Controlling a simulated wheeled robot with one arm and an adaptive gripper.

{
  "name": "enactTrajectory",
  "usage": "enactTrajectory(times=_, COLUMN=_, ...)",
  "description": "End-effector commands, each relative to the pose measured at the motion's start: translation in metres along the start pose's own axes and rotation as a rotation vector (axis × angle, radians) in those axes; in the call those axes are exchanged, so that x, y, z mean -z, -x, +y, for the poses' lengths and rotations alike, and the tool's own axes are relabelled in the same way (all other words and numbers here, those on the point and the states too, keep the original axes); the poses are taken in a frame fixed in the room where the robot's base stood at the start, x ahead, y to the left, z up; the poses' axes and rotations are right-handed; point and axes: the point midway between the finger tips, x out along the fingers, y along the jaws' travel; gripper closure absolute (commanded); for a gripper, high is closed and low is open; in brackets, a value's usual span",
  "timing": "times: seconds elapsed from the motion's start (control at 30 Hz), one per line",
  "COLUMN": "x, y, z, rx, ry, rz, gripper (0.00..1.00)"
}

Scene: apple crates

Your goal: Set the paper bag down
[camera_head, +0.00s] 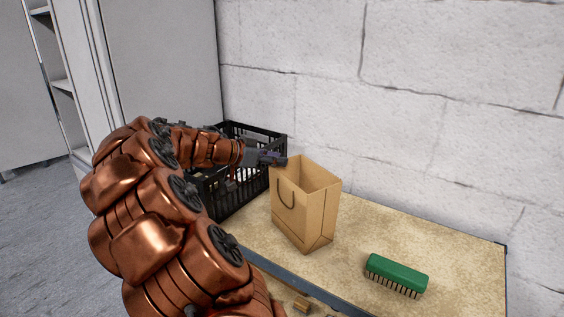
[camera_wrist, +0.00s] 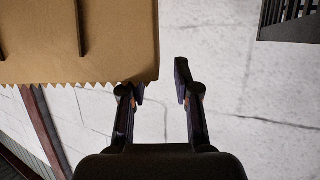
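The brown paper bag (camera_head: 305,212) stands upright on the tan tabletop (camera_head: 370,238), with its open top up and a dark handle on its front face. Its base appears to rest on the surface. My gripper (camera_head: 273,158) is at the bag's upper left rim, beside the black crate. In the wrist view the bag (camera_wrist: 60,40) fills the upper left, with its zigzag rim towards me. My fingers (camera_wrist: 160,88) are spread apart; the left one overlaps the bag's rim near its corner. Wall shows through the gap between them. I cannot tell if a finger touches the bag.
A black slatted crate (camera_head: 225,198) stands left of the bag, partly behind my arm. A green brush (camera_head: 397,273) lies at the right. A white block wall (camera_head: 420,110) rises behind. The tabletop between bag and brush is clear.

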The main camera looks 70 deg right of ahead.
Motion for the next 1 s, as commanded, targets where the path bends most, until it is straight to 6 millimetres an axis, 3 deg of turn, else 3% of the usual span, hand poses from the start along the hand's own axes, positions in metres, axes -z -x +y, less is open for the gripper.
enactTrajectory(times=0.2, x=-0.002, y=0.044, z=-0.001, rx=0.003, ry=-0.001, rz=0.001, gripper=0.69)
enactTrajectory(times=0.5, x=-0.002, y=0.086, z=0.0, rx=-0.001, ry=-0.001, rz=-0.001, gripper=0.69)
enactTrajectory(times=1.0, x=-0.006, y=0.1, z=0.009, rx=0.002, ry=0.043, rz=-0.029, gripper=0.69)
